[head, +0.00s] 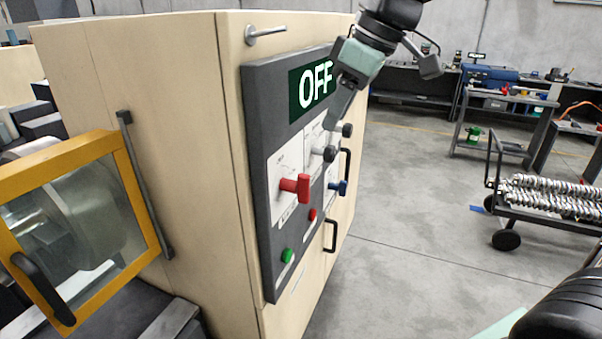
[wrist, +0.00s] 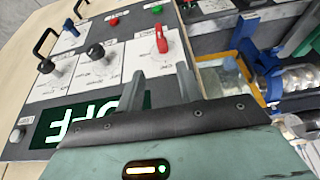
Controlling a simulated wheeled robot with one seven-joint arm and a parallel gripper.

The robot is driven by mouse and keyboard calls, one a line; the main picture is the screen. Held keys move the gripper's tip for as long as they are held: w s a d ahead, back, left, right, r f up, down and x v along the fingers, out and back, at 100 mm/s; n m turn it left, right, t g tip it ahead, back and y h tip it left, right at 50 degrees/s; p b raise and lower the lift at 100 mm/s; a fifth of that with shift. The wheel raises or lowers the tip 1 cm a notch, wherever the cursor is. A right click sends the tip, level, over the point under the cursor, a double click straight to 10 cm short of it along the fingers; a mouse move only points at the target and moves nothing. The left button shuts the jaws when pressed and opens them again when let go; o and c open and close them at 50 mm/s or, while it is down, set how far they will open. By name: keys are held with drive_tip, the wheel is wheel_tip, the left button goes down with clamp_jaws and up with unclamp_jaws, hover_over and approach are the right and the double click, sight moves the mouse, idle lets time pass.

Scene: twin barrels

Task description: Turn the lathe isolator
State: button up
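A dark grey control panel (head: 258,140) on the beige cabinet carries a red T-shaped handle (head: 296,186) on a white plate, plus black knobs and a blue one. Its lit sign (head: 311,86) reads OFF. The plate lettering is too small to read, so I cannot tell which control is labelled for the lathe. My gripper (head: 333,117) is in front of the panel's upper right part, above the red handle. In the wrist view its two fingers (wrist: 159,75) are apart and empty. The red handle (wrist: 161,39) stands beyond them, not touched.
Green (head: 287,255) and red (head: 312,214) buttons sit low on the panel. A yellow-framed window guard (head: 70,147) stands at left. Black door handles (head: 330,236) jut from the cabinet. A cart (head: 550,215) with metal parts is at right; the floor between is clear.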

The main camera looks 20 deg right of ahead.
sight(306, 175)
drive_tip(key=p+x, duration=0.4)
drive_tip(key=x, duration=1.3)
drive_tip(key=shift+s, duration=0.1)
drive_tip(key=c, duration=0.8)
